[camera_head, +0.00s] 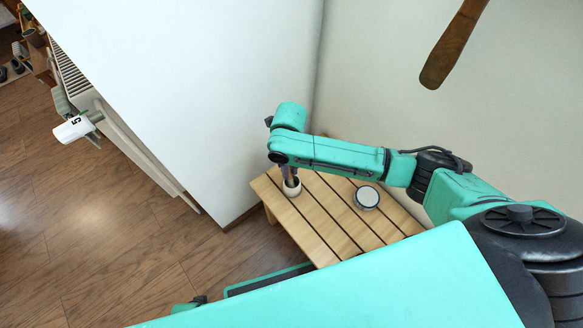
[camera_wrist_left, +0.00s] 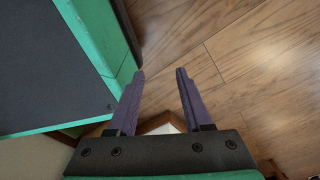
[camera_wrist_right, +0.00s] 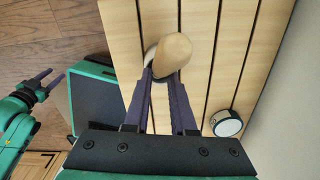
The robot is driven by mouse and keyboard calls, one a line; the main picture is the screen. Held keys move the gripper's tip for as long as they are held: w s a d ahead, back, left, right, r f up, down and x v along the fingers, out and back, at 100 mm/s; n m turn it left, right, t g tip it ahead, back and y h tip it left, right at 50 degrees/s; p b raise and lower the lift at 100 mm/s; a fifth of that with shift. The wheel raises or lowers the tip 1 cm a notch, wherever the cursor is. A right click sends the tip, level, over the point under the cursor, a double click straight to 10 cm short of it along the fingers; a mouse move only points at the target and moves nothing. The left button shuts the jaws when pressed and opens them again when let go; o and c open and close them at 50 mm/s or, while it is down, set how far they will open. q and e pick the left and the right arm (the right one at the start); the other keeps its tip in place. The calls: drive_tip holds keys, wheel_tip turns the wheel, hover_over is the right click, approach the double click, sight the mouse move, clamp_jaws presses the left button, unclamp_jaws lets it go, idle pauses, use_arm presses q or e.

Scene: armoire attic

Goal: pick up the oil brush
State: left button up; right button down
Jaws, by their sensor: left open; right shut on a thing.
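The oil brush shows in the right wrist view as a pale wooden rounded end (camera_wrist_right: 173,50), seen nearly end-on; its lower part is hidden. My right gripper (camera_wrist_right: 163,76) is shut on it, above a small white cup (camera_head: 291,188) on the slatted wooden table (camera_head: 317,212). The cup's rim also shows behind the brush in the right wrist view (camera_wrist_right: 150,58). I cannot tell how deep the brush sits in the cup. My left gripper (camera_wrist_left: 159,75) is open and empty, low over the floor beside my base.
A round tin with a white top (camera_head: 367,197) stands on the table, right of the cup. White walls (camera_head: 400,90) stand behind it. A dark wooden piece (camera_head: 453,45) shows at upper right. The wooden floor (camera_head: 130,240) at left is mostly clear.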

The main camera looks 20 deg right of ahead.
use_arm(q)
drive_tip(key=s+p, duration=0.2)
drive_tip(key=s, duration=0.1)
drive_tip(key=s+a+p, duration=0.1)
drive_tip(key=s, duration=0.1)
drive_tip(key=shift+r, duration=0.3)
use_arm(e)
wheel_tip(320, 180, up, 18)
drive_tip(key=w, duration=0.1)
drive_tip(key=shift+f, duration=0.2)
use_arm(q)
drive_tip(key=shift+a, duration=0.1)
use_arm(e)
drive_tip(key=shift+s, duration=0.15)
